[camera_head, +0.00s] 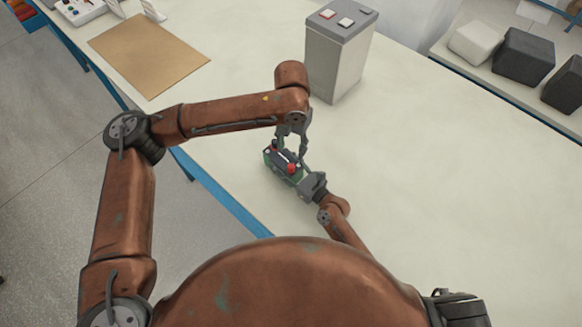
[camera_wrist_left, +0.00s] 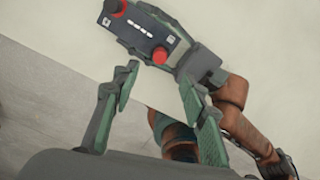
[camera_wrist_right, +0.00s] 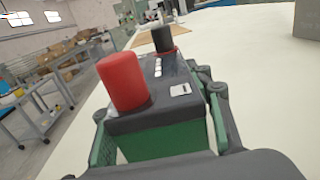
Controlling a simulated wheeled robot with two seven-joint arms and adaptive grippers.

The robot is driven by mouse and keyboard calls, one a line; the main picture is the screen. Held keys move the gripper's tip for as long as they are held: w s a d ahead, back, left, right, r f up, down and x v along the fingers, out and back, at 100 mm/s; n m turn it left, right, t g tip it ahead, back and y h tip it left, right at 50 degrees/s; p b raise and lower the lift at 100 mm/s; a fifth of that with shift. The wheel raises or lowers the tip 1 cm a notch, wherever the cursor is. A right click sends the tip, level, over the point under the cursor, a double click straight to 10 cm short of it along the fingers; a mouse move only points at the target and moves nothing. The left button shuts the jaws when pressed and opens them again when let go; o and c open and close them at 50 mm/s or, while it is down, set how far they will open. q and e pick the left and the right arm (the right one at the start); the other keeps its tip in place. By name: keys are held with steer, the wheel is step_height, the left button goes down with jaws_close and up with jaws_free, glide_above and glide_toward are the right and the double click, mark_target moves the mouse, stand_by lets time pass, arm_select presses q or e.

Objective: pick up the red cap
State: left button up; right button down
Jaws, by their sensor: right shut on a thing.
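The battery (camera_head: 283,158) has a green body and dark top and lies over the pale table. It also shows in the left wrist view (camera_wrist_left: 138,28). Its red cap (camera_wrist_right: 123,82) stands on one top corner, and it also shows in the left wrist view (camera_wrist_left: 160,55) and the head view (camera_head: 292,168). A black cap with a red ring (camera_wrist_right: 163,40) sits at the battery's other end. My right gripper (camera_head: 307,186) is shut on the battery's sides. My left gripper (camera_wrist_left: 157,70) is open above the battery, its fingertips just short of the red cap, with nothing between them.
A tall grey box (camera_head: 338,60) with small square buttons on top stands behind the battery. A brown board (camera_head: 148,52) lies at the back left. Dark and pale blocks (camera_head: 523,57) sit on a shelf at the right. The table right of the battery is clear.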

mark_target(291, 167)
arm_select(q)
step_height(291, 167, down, 11)
steer(key=shift+s, duration=0.15)
stand_by(0.4)
steer(key=shift+c, duration=0.5)
steer(key=c, duration=0.8)
